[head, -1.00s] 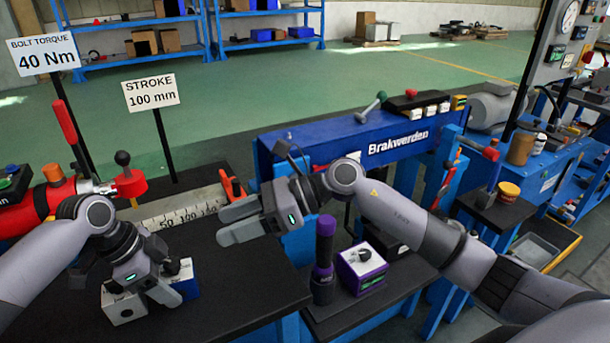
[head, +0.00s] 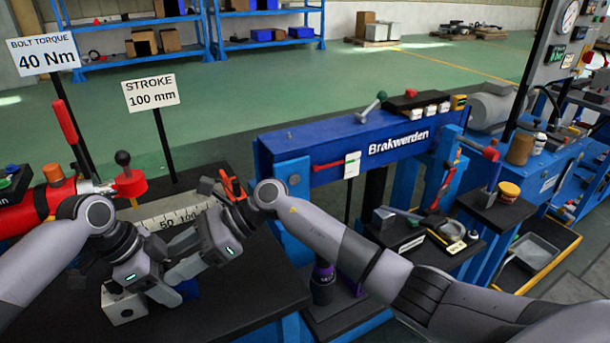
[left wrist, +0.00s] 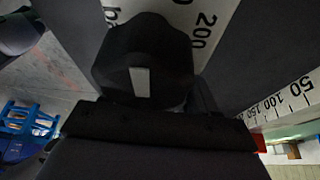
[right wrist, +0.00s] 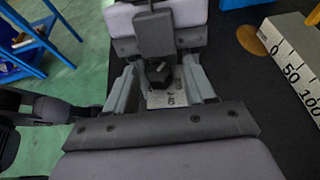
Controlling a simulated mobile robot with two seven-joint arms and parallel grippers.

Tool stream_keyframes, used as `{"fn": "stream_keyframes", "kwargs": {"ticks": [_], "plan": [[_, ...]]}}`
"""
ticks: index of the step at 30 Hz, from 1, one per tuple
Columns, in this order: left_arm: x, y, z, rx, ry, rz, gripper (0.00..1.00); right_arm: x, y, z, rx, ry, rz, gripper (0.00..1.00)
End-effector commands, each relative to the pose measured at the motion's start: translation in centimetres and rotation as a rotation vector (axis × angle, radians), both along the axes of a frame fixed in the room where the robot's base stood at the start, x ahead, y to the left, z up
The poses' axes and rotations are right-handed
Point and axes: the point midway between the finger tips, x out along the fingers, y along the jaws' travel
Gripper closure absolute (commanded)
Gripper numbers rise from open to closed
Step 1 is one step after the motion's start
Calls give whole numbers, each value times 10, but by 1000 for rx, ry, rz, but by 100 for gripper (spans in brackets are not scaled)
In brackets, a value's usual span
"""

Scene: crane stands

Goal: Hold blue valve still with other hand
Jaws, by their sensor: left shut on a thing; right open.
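The blue valve is a small block with a white part (head: 122,305) and a blue part (head: 188,290), standing on the black bench at the lower left. Its black knob with a white mark shows large in the left wrist view (left wrist: 143,60) and also in the right wrist view (right wrist: 158,73). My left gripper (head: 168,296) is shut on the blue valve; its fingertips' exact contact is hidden. My right gripper (right wrist: 160,82) is open, with one finger on each side of the knob. In the head view (head: 175,272) it reaches in from the right, close beside my left gripper.
A white ruler (head: 165,216) lies behind the valve, with an orange-handled tool (head: 232,186) near its end. A red cylinder (head: 50,198) is at the left. The blue press (head: 345,150) stands right of the bench. A purple-based torch (head: 323,283) is below my right arm.

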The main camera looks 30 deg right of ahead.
Motion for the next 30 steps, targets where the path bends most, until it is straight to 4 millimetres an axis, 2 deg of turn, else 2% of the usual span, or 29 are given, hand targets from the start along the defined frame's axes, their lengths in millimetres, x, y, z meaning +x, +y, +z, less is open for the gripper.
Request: {"fn": "stream_keyframes", "kwargs": {"ticks": [13,15,30], "plan": [[0,-1,0,-2,0,-1,84,3,-2,3,8,1,221,46],[0,-1,0,-2,0,-1,84,6,-19,8,3,-1,213,46],[0,-1,0,-2,1,-1,84,18,-111,47,4,-1,212,46]]}}
